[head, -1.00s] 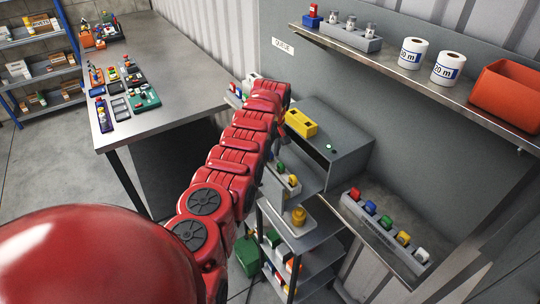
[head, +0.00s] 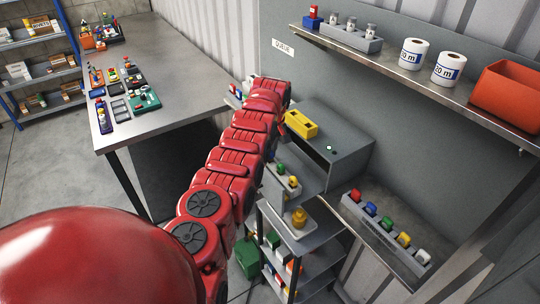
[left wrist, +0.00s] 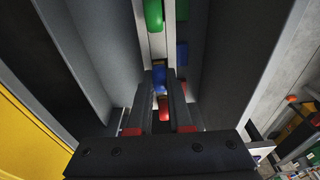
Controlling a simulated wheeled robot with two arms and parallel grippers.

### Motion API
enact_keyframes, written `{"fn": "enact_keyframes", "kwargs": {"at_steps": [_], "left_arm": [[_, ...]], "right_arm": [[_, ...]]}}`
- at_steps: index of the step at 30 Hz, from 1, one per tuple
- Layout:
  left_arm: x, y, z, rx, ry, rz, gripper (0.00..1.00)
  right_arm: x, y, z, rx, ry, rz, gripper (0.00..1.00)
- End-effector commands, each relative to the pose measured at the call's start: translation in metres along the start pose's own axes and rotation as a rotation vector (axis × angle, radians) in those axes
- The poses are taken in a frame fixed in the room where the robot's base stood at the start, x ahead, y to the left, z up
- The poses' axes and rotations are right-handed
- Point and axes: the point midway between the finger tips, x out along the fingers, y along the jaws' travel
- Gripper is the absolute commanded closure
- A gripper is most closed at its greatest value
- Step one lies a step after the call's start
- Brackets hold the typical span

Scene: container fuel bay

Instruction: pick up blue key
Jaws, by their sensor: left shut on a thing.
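In the left wrist view, my left gripper (left wrist: 161,82) is shut on a blue key (left wrist: 159,76) between its fingertips. A red piece (left wrist: 163,104) shows between the fingers, closer to the camera. A green piece (left wrist: 153,14) and more blue (left wrist: 182,53) show beyond the tips, between dark grey panels. My right gripper is not in view.
A grey cabinet (head: 345,140) carries a yellow box (head: 300,123) beside my arm. A holder with several coloured keys (head: 385,232) stands on the lower right ledge. A shelf above holds white rolls (head: 447,68) and an orange bin (head: 505,95). A table (head: 180,75) stands left.

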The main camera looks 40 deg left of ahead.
Motion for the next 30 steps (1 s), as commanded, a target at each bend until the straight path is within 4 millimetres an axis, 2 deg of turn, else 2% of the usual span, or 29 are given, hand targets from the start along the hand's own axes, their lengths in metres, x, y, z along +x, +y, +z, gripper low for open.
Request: {"fn": "enact_keyframes", "kwargs": {"at_steps": [8, 15, 16, 18, 30], "left_arm": [[-0.039, 0.001, -0.005, -0.001, 0.003, 0.004, 1.00], [-0.068, 0.001, -0.007, 0.001, 0.000, 0.002, 1.00], [-0.079, 0.000, -0.009, 0.000, 0.001, 0.001, 1.00], [-0.087, 0.000, -0.011, 0.000, 0.000, 0.001, 1.00], [-0.118, 0.000, -0.014, 0.001, 0.000, 0.000, 1.00]], "right_arm": [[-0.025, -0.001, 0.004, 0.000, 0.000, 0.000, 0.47], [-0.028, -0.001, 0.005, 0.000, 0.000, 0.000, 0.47], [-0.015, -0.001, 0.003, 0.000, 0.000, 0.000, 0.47], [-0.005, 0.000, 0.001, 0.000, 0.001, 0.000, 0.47], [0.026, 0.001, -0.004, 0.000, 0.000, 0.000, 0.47]]}}
